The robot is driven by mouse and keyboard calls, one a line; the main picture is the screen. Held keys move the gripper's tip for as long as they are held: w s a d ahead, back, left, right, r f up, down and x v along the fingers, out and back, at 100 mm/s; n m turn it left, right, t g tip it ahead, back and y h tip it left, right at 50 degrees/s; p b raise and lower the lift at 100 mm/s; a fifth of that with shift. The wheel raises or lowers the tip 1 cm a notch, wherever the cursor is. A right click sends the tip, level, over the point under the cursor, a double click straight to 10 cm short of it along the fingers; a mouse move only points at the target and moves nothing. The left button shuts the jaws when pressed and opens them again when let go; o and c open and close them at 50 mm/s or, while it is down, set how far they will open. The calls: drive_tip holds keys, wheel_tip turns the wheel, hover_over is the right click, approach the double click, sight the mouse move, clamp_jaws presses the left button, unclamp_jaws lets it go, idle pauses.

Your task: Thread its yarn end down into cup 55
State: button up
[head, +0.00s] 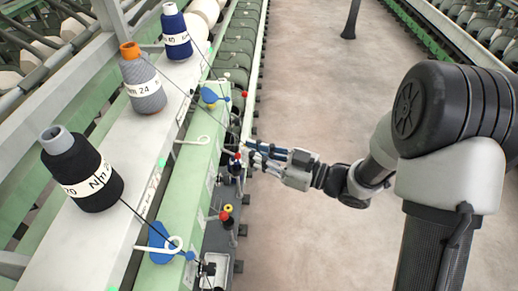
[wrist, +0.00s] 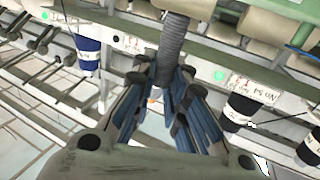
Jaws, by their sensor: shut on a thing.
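My gripper (head: 249,153) reaches from the right to the front of the green machine rail, with its blue-grey fingers beside a spindle unit. It is shut on a yarn end, too thin to make out between the fingertips. A grey cone with an orange tip (head: 146,88) stands on the shelf, and a thin dark yarn runs from it down towards my gripper. In the wrist view the gripper (wrist: 163,76) fills the middle, and a small orange spot shows between its fingers. No cup numbered 55 can be read; my fingers hide part of the unit at their tips.
A black cone (head: 85,175) and a blue cone (head: 176,34) flank the grey one. White curled guides (head: 194,140) and blue parts (head: 213,94) jut from the rail. Red-topped parts (head: 226,213) stand nearby. The aisle floor (head: 300,80) is open.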

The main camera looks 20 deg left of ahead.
drive_tip(key=s+a+f+b, duration=0.2)
drive_tip(key=a+f+b, duration=0.25)
drive_tip(key=a, duration=0.35)
drive_tip(key=d, duration=0.1)
drive_tip(key=w+d, duration=0.1)
drive_tip(key=d, duration=0.1)
drive_tip(key=w+d, duration=0.1)
drive_tip(key=d, duration=0.1)
drive_tip(key=shift+w+d+f, duration=0.1)
drive_tip(key=shift+f, duration=0.15)
idle(0.4)
